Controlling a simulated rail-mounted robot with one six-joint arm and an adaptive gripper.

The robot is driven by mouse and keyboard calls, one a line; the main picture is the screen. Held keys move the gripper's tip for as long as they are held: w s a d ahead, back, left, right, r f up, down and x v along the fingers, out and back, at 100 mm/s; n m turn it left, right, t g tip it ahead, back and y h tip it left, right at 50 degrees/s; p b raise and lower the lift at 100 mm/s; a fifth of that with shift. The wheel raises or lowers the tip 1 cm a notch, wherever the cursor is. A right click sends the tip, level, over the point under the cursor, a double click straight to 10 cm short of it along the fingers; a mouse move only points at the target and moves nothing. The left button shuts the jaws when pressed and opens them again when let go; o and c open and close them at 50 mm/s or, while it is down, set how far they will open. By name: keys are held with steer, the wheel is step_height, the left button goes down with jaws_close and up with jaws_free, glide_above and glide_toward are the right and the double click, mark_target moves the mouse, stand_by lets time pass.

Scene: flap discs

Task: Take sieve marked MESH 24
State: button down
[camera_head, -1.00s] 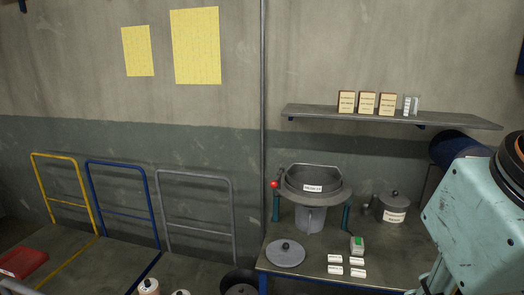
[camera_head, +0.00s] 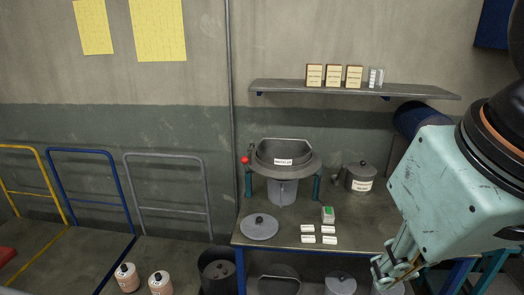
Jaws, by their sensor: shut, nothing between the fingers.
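A round grey sieve (camera_head: 283,158) sits in a stand on the workbench, with a white label on its front. The label is too small to read surely. A grey round item (camera_head: 279,281) and another with a knob (camera_head: 341,283) show below the bench top, cut by the bottom edge; I cannot read any marking on them. My gripper (camera_head: 392,275) is shut and empty at the lower right, in front of the bench's front edge, apart from the sieve.
A knobbed lid (camera_head: 260,226), several white tags (camera_head: 318,234), a green-topped box (camera_head: 328,214) and a labelled lidded pot (camera_head: 359,178) rest on the bench (camera_head: 380,230). A shelf (camera_head: 410,90) hangs above. A dark bin (camera_head: 217,271) and two pale jars (camera_head: 127,277) stand left.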

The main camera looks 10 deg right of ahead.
steer(key=c, duration=3.3)
jaws_free()
steer(key=shift+c, duration=0.2)
steer(key=o, duration=0.5)
steer(key=shift+c, duration=0.2)
